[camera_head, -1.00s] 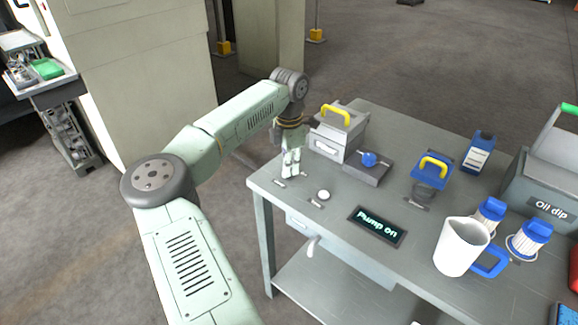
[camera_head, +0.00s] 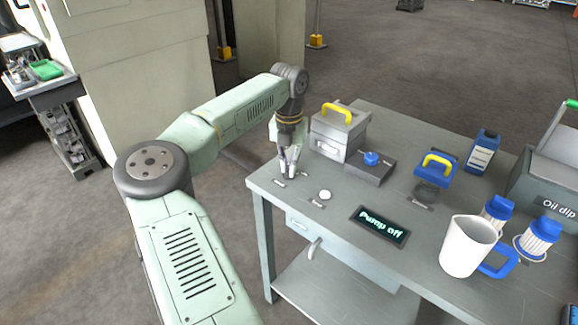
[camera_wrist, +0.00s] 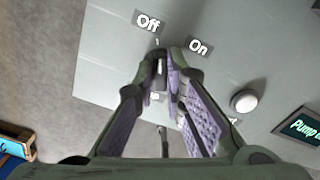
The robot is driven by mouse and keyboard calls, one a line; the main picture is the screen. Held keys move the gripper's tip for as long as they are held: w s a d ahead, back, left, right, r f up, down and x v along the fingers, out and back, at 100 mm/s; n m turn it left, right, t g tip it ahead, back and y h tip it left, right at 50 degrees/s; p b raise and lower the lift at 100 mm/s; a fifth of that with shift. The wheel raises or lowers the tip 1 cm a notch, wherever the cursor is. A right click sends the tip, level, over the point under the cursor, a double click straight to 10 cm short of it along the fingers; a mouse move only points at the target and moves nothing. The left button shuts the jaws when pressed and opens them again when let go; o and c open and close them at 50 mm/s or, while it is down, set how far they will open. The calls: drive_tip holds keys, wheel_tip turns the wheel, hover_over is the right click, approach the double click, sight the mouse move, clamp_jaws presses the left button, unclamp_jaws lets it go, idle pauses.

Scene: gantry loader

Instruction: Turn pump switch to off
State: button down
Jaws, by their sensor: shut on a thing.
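The display (camera_head: 380,226) on the bench reads "Pump off"; part of it also shows at the right edge of the wrist view (camera_wrist: 298,127). My gripper (camera_head: 288,173) points down at the near left corner of the bench. In the wrist view my gripper (camera_wrist: 166,62) is shut on the small pump switch, which is mostly hidden between the fingertips. The "Off" label (camera_wrist: 148,23) lies just beyond the fingertips, and the "On" label (camera_wrist: 198,47) lies to their right. The switch lever looks turned toward "Off".
A white round button (camera_head: 325,195) sits right of my gripper. A grey box with a yellow handle (camera_head: 338,132) and a blue-knobbed block (camera_head: 371,167) stand behind. A white jug (camera_head: 467,246), blue-capped filters (camera_head: 539,239) and the "Oil dip" bin (camera_head: 545,185) fill the right side.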

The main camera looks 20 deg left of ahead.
drive_tip(key=shift+n, duration=0.6)
drive_tip(key=c, duration=1.7)
unclamp_jaws()
drive_tip(key=shift+o, duration=0.2)
drive_tip(key=shift+r, duration=0.1)
wheel_tip(320, 180, up, 12)
